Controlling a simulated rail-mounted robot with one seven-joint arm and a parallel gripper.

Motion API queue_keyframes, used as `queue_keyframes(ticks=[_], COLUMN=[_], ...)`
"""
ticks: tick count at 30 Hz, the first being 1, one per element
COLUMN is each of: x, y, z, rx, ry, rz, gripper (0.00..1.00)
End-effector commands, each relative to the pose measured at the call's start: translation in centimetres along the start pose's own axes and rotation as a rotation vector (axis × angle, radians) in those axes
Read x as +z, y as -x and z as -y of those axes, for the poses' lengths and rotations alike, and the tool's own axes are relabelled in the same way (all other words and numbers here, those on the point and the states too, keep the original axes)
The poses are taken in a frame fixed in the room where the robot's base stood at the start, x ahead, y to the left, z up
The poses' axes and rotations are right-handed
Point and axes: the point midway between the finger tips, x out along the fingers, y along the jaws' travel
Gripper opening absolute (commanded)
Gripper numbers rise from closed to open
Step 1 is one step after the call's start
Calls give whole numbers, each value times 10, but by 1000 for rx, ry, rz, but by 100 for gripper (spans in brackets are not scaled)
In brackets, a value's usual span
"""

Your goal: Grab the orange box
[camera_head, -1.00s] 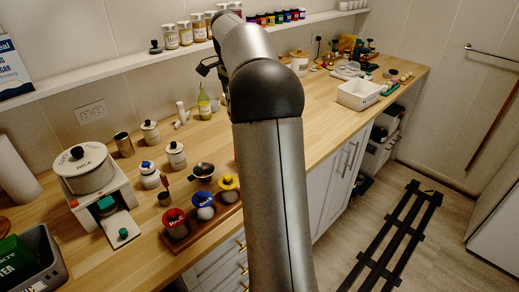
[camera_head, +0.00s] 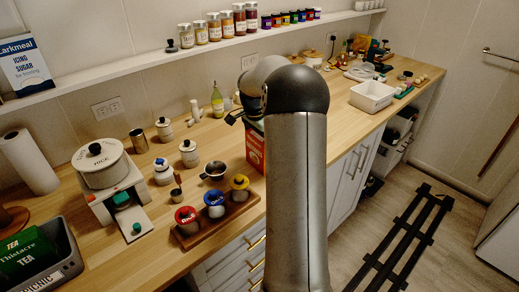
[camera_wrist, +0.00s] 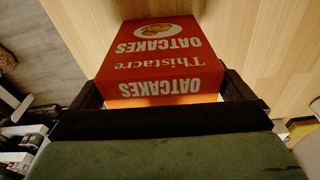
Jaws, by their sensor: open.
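The orange-red oatcakes box (camera_wrist: 158,58) fills the middle of the wrist view, with white lettering that reads upside down there. In the head view the box (camera_head: 255,148) stands on the wooden counter, partly hidden behind my arm. My gripper (camera_wrist: 163,98) is open, with one dark finger on each side of the near end of the box. The box lies between the fingers; I cannot tell whether either finger touches it. In the head view my arm hides the gripper's fingertips.
A wooden tray (camera_head: 220,222) with several lidded jars sits in front of the box. A small metal pan (camera_head: 214,171) and white canisters (camera_head: 189,153) stand to its left. A white bin (camera_head: 372,96) is farther right. A shelf (camera_head: 120,68) runs along the wall.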

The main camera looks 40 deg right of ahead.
Motion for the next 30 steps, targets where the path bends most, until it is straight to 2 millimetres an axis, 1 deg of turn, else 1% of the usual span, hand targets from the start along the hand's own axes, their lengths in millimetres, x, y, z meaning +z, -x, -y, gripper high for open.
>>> queue_keyframes(ticks=[3,8,9,11,12,13,23,26,29,30], x=[0,0,0,0,0,0,-1,-2,-4,-5], y=[-6,-7,-7,-7,-7,-6,-3,3,14,21], z=[0,0,0,0,0,0,0,1,1,1], rx=[-1,-1,-1,-1,-1,-1,-2,-3,-4,-5], ry=[0,0,0,0,0,0,0,0,-1,-2], rz=[-1,-1,-1,-1,-1,-1,-2,-3,-3,-4], gripper=[100,100,97,81,69,65,65,65,65,65])
